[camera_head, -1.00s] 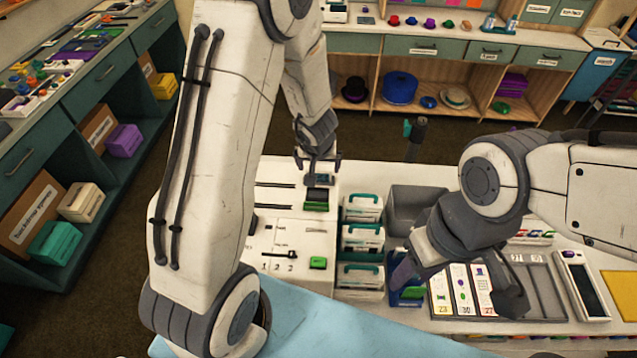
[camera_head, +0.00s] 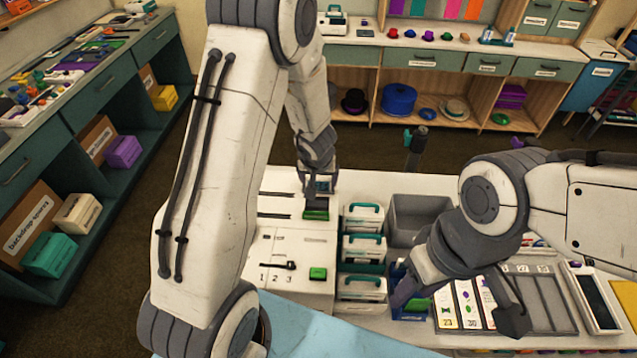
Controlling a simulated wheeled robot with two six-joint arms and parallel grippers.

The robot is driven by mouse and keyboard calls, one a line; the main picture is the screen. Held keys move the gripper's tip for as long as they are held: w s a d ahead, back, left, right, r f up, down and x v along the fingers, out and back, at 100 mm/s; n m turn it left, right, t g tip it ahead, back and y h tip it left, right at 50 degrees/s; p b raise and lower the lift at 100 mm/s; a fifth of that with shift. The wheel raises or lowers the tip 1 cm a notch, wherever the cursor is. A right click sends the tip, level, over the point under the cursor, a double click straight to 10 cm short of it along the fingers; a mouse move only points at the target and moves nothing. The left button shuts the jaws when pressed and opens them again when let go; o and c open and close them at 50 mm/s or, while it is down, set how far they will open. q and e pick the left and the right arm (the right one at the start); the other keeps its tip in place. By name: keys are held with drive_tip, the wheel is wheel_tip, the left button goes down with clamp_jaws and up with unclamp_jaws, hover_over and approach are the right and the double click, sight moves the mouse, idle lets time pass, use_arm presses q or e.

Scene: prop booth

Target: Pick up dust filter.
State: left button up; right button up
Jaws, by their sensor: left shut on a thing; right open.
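My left gripper (camera_head: 320,192) is over the far end of the white panelled unit (camera_head: 295,240) on the table. My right gripper (camera_head: 460,305) is open and empty above the table's near side, over the tray of picture cards (camera_head: 545,302).
White cases with teal handles (camera_head: 363,250) stand in a column right of the unit. A grey bin (camera_head: 415,215) is behind the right gripper. A dark post with a green part (camera_head: 415,145) rises at the table's far edge. A tablet-like device (camera_head: 592,298) lies at right.

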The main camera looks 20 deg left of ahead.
use_arm(q)
wheel_tip(320, 180, up, 9)
drive_tip(key=p, duration=0.8)
drive_tip(key=shift+f, duration=0.2)
drive_tip(key=shift+r+p, duration=0.45)
drive_tip(key=shift+r, duration=0.2)
drive_tip(key=shift+s+a, duration=0.1)
